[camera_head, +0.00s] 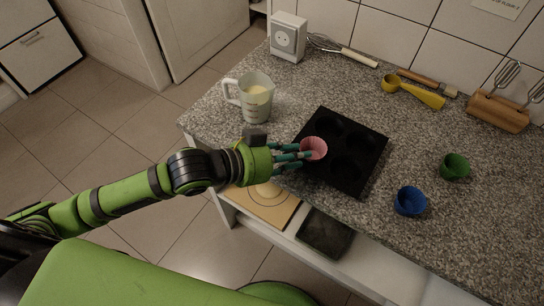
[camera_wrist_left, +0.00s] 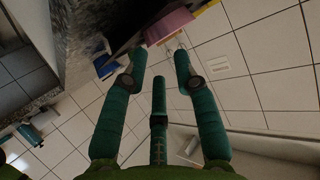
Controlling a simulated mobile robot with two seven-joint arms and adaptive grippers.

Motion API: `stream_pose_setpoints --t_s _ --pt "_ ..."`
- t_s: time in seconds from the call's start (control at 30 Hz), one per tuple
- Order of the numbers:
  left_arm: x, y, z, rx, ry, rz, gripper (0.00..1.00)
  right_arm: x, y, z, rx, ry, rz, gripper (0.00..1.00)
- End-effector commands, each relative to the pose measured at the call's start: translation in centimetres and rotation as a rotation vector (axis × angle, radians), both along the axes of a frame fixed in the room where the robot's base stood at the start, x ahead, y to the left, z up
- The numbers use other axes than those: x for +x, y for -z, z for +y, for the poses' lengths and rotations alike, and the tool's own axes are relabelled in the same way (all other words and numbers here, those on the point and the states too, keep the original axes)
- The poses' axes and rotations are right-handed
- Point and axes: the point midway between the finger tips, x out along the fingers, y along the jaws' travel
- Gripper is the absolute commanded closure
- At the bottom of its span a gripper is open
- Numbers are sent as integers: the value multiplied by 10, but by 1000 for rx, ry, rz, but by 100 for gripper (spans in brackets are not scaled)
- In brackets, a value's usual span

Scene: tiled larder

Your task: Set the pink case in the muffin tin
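The pink case (camera_head: 315,147) is a small fluted cup at the left part of the black muffin tin (camera_head: 375,147), over its front-left area. I cannot tell whether it rests in a cup or sits above it. My left gripper (camera_head: 303,153) reaches in from the left with its teal fingers right at the case. In the left wrist view the fingers (camera_wrist_left: 160,52) are spread apart, and the pink case (camera_wrist_left: 168,25) shows just beyond their tips, with no finger clearly closed around it. The tin's other cups look empty. My right gripper is not in view.
A measuring jug (camera_head: 256,98) stands left of the tin. A blue case (camera_head: 410,202) and a green case (camera_head: 454,167) are on the right. A yellow scoop (camera_head: 425,97), a brush and a whisk lie behind. The front counter edge is close to the tin.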

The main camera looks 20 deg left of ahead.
Motion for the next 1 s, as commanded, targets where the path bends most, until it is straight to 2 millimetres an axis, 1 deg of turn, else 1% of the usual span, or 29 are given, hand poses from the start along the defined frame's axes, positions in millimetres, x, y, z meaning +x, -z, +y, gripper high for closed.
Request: stream_pose_setpoints --t_s 0.03,0.1,0.2,0.27,0.4,0.57,1.0 --pt "-9 -2 8 6 4 -1 71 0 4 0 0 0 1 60" --pt "-16 -7 19 6 0 -1 71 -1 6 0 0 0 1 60" --pt "-26 -15 29 4 4 0 71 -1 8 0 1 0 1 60" --pt "-31 -21 35 4 0 2 71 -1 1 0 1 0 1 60" --pt "-38 -27 44 2 -1 0 71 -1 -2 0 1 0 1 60" --pt "-41 -29 47 -1 2 -1 71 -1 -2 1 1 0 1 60" --pt "-41 -29 47 -1 2 -3 71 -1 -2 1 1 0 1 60"
